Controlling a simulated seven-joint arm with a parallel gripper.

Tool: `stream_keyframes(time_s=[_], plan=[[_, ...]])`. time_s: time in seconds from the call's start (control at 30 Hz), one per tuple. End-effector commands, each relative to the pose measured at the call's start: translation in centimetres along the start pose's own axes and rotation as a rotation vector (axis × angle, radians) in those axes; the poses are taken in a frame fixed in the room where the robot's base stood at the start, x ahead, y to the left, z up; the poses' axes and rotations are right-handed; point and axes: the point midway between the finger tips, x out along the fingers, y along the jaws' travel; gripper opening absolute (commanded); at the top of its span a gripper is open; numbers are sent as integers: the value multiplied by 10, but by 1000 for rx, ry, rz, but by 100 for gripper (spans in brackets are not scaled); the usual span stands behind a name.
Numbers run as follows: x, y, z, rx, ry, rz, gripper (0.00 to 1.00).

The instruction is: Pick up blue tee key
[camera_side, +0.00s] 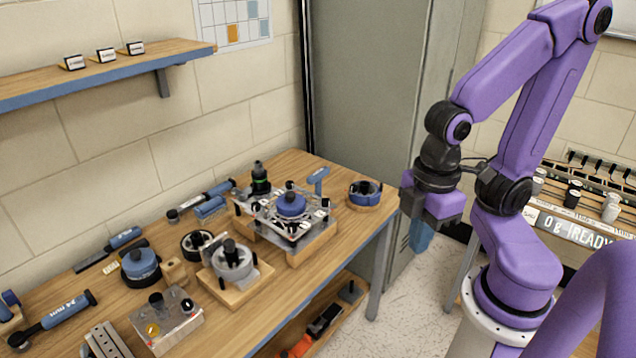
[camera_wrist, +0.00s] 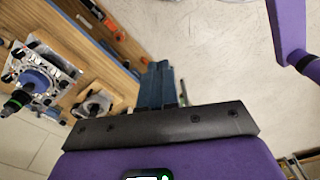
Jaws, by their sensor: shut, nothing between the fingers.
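The blue tee key (camera_side: 318,177) stands upright at the back of the wooden bench, behind the fixture with the blue knob, its crossbar on top. I cannot make it out in the wrist view. My gripper (camera_side: 421,244) points down in the air to the right of the bench, past its edge and well apart from the tee key. Its blue fingers (camera_wrist: 158,70) are together and empty in the wrist view.
The metal fixture with a blue knob (camera_side: 291,204) stands in front of the tee key. A blue-ringed part on a round wooden base (camera_side: 365,193) sits to its right. A tall grey cabinet (camera_side: 365,90) rises behind. Tools and other fixtures crowd the left of the bench.

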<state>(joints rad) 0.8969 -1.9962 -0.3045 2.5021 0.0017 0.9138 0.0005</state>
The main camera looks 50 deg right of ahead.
Motion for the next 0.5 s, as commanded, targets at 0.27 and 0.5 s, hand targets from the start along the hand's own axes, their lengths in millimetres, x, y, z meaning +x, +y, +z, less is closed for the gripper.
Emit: stream_keyframes(time_s=[0.27, 0.5], plan=[[0, 0, 0, 0, 0, 0, 0], [0, 0, 0, 0, 0, 0, 57]])
